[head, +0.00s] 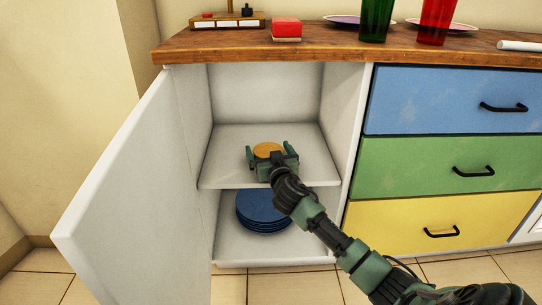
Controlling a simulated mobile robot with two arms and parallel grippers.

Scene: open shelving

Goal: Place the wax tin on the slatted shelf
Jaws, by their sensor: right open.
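A round, flat yellow-orange tin (266,149), which looks like the wax tin, is on the middle shelf (226,165) of the open white cabinet. The shelf looks like a plain white board; I see no slats. My right gripper (269,147) reaches in from the lower right, with its two green fingers open on either side of the tin. The gripper's body hides the tin's near edge. I cannot tell whether the fingers touch it. My left gripper is not in view.
The white cabinet door (130,190) stands open at the left. Blue stacked plates (262,212) sit below the shelf. Blue, green and yellow drawers (440,160) are at the right. The wooden top (330,52) holds a red-topped block (286,28), glasses and plates.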

